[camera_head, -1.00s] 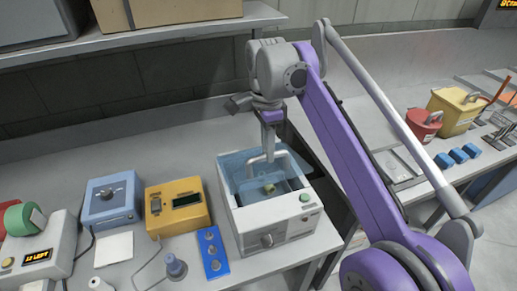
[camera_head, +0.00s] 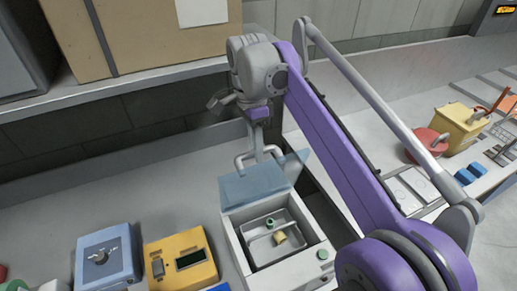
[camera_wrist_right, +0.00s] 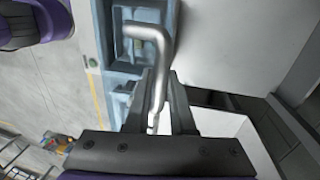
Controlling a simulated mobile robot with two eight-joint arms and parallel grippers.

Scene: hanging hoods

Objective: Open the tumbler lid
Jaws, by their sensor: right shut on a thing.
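The tumbler (camera_head: 237,246) is a white box with a steel tray inside. Its see-through blue lid (camera_head: 262,182) is tilted up at the back, so the tray's inside shows. A small green thing and a yellowish thing (camera_head: 281,238) sit in the tray. My right gripper (camera_head: 258,146) is shut on the lid's bent metal handle (camera_head: 242,160) above the tumbler's back. In the right wrist view the handle (camera_wrist_right: 158,50) runs between the fingers (camera_wrist_right: 158,100). My left gripper is not in view.
A blue box with a knob (camera_head: 108,260) and a yellow device (camera_head: 180,258) stand left of the tumbler. A shelf with a cardboard box (camera_head: 140,45) hangs behind. A yellow container (camera_head: 460,128) and a red one stand on the right counter.

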